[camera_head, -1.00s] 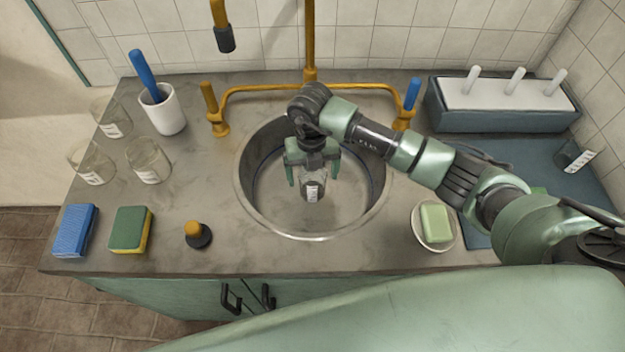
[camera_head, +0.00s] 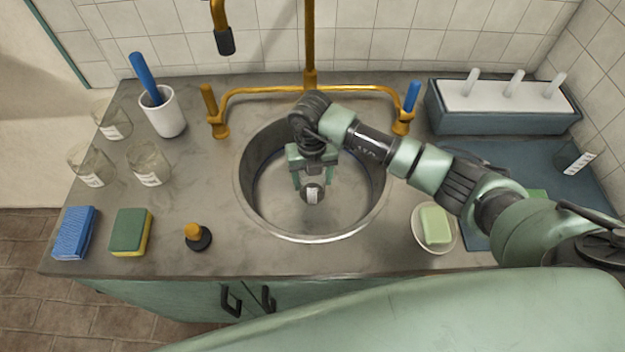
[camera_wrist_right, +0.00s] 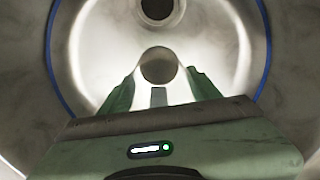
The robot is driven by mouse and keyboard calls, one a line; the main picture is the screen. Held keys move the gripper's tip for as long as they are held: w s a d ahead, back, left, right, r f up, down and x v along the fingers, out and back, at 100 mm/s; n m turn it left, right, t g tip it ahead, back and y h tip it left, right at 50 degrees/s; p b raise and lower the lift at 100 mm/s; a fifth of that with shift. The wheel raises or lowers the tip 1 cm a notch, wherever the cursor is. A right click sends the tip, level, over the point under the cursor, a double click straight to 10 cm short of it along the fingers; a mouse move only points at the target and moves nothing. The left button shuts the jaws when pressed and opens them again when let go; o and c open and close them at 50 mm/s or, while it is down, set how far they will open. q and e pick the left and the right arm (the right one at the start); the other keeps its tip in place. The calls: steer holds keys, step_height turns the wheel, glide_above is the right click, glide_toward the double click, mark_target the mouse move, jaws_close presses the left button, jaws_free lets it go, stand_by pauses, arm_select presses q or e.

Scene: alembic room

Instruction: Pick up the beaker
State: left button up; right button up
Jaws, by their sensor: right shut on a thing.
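A small clear beaker (camera_head: 312,197) with a white label is inside the round sink basin (camera_head: 275,215). My right gripper (camera_head: 311,184) reaches down into the basin and is shut on the beaker, one green finger on each side. In the right wrist view the beaker (camera_wrist_right: 160,65) shows as a round rim between the two fingertips (camera_wrist_right: 160,86). I cannot tell whether the beaker touches the basin floor. My left gripper is not in view.
Several other beakers (camera_head: 149,163) stand at the counter's left, near a white cup (camera_head: 162,115) with a blue-handled brush. Sponges (camera_head: 131,231), a stopper (camera_head: 198,237) and a soap dish (camera_head: 434,247) lie around the sink. A brass faucet (camera_head: 310,86) rises behind.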

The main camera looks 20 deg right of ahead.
steer(key=shift+r, duration=0.2)
step_height(320, 180, up, 20)
steer(key=b, duration=0.1)
steer(key=shift+f+b, duration=0.25)
steer(key=shift+b, duration=0.15)
stand_by(1.0)
steer(key=shift+r, duration=0.1)
steer(key=h+p, duration=0.1)
steer(key=p, duration=0.2)
steer(key=g+h+p, duration=0.1)
steer(key=h+p, duration=0.1)
steer(key=p, duration=0.1)
steer(key=h+p, duration=0.2)
steer(key=p, duration=0.1)
steer(key=shift+r+g+p, duration=0.3)
steer(key=shift+p, duration=0.1)
stand_by(1.5)
